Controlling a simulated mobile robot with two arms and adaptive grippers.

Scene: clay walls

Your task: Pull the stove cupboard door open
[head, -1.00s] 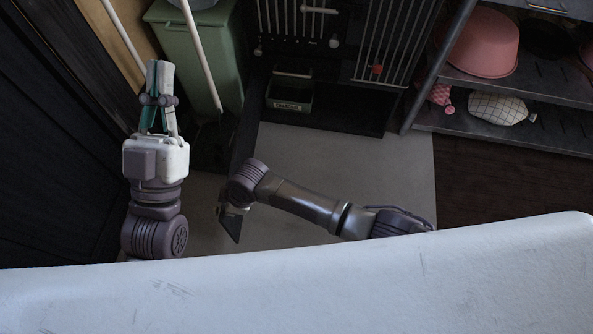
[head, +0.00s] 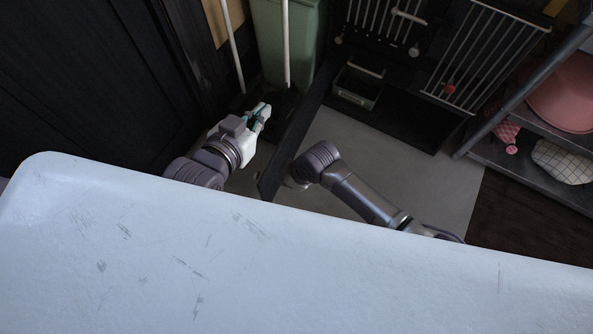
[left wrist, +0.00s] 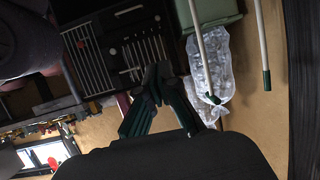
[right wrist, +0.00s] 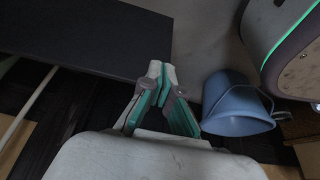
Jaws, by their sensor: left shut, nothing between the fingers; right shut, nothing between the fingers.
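The dark stove (head: 425,50) stands at the top right of the head view, with pale barred panels (head: 485,55) and a pale horizontal handle (head: 409,16). I cannot tell for sure which panel is the cupboard door. A dark narrow panel (head: 300,118) runs from the stove towards me. My left gripper (head: 265,110) is shut and empty, left of this panel and apart from the stove's handle. Its fingers also show in the left wrist view (left wrist: 155,85), with the stove (left wrist: 130,45) beyond. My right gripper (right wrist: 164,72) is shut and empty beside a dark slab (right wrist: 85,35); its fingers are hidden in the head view.
A green bin (head: 283,45) with pale poles (head: 232,50) stands beyond my left gripper. A small box (head: 358,84) sits low at the stove. A shelf with a pink bowl (head: 565,95) is at right. A blue bucket (right wrist: 236,105) shows in the right wrist view.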

